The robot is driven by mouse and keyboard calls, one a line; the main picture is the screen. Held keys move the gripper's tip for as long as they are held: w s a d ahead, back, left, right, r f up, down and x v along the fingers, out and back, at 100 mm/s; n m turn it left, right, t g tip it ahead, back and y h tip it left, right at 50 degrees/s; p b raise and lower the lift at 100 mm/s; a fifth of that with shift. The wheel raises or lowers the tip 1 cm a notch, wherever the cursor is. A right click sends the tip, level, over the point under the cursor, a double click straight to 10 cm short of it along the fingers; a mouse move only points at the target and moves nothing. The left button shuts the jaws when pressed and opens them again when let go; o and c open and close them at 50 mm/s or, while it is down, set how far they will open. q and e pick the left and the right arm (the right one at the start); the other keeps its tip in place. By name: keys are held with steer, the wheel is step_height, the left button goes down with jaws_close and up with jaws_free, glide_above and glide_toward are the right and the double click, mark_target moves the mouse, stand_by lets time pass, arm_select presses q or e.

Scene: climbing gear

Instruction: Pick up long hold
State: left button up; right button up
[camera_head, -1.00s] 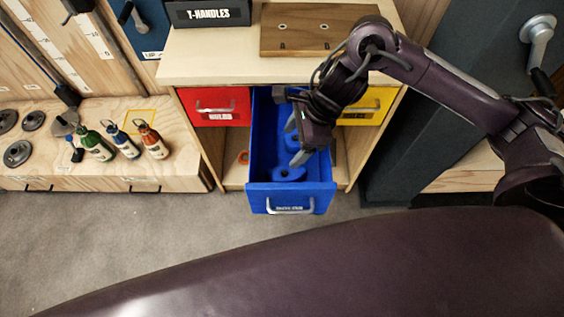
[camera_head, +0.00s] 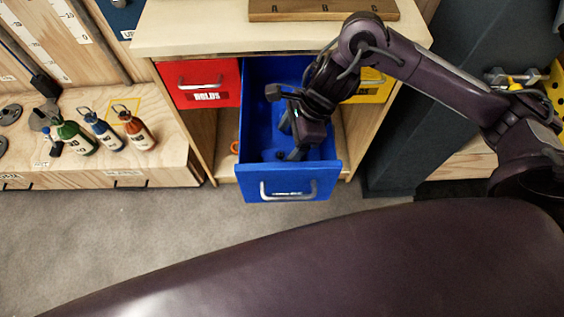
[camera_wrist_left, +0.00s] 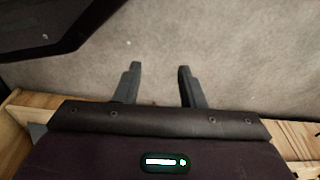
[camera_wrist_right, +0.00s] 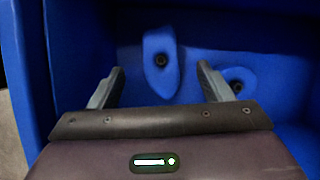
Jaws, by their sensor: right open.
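A long blue hold (camera_wrist_right: 160,62) with a dark bolt hole lies in the open blue drawer (camera_head: 251,172). In the right wrist view it shows between and beyond my right fingertips, with no contact visible. A second blue hold (camera_wrist_right: 238,82), also with a dark hole, lies to its right, partly hidden by the right finger. My right gripper (camera_head: 290,138) is open, pointing down inside the drawer; in the head view it and the arm hide most of the holds. My left gripper (camera_wrist_left: 160,68) is open and empty above the grey floor.
A closed red drawer (camera_head: 213,76) and a partly hidden yellow drawer (camera_head: 370,88) flank the blue one. The blue drawer's walls stand close around my right gripper. Several bottles (camera_head: 103,133) stand on a wooden ledge at left. A dark padded panel (camera_head: 452,75) rises at right.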

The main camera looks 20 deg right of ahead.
mark_target(277, 157)
steer(key=shift+a+f, duration=0.1)
steer(key=shift+f, duration=0.35)
steer(key=x, duration=0.7)
arm_select(q)
steer(key=shift+w+d+r, duration=0.25)
steer(key=shift+w+r, duration=0.2)
steer(key=shift+r, duration=0.3)
arm_select(e)
steer(key=shift+r, duration=0.1)
steer(key=shift+c, duration=0.3)
steer(key=c, duration=1.1)
steer(key=shift+r, duration=0.1)
steer(key=shift+c, duration=0.2)
